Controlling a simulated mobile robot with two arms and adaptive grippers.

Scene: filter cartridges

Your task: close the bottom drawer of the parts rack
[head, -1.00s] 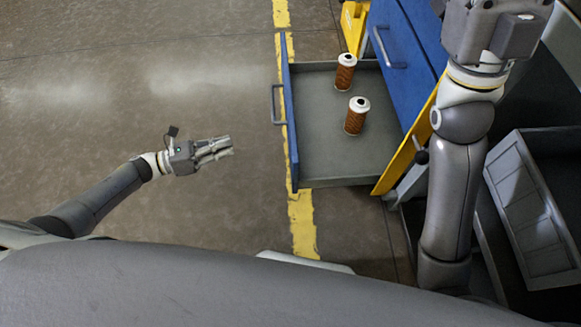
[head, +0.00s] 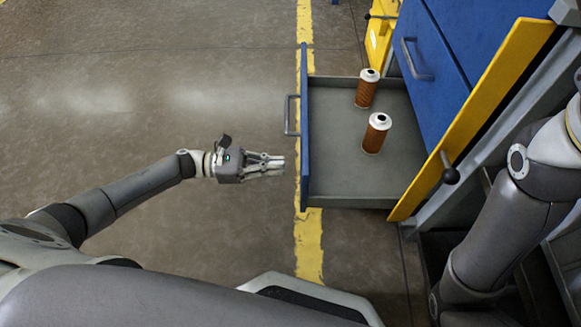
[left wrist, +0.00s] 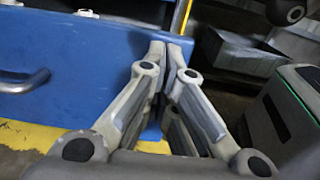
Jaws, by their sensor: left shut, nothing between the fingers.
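The bottom drawer (head: 345,181) of the parts rack is pulled open in the head view, its blue front (head: 304,130) facing left with a grey bar handle (head: 288,115). Two brown filter cartridges with white caps, a far one (head: 366,90) and a near one (head: 376,135), stand upright in it. My left gripper (head: 284,164) is shut and empty, just left of the drawer front and nearer than the handle. In the left wrist view its fingertips (left wrist: 172,50) are together before the blue front (left wrist: 90,70), with the handle (left wrist: 25,82) at left. I cannot tell if they touch. My right gripper is out of view.
The rack's blue upper drawer (head: 418,75) is shut. A yellow panel (head: 480,110) with a black knob (head: 450,175) stands right of the open drawer. Bare floor with a yellow line (head: 308,245) lies left and in front.

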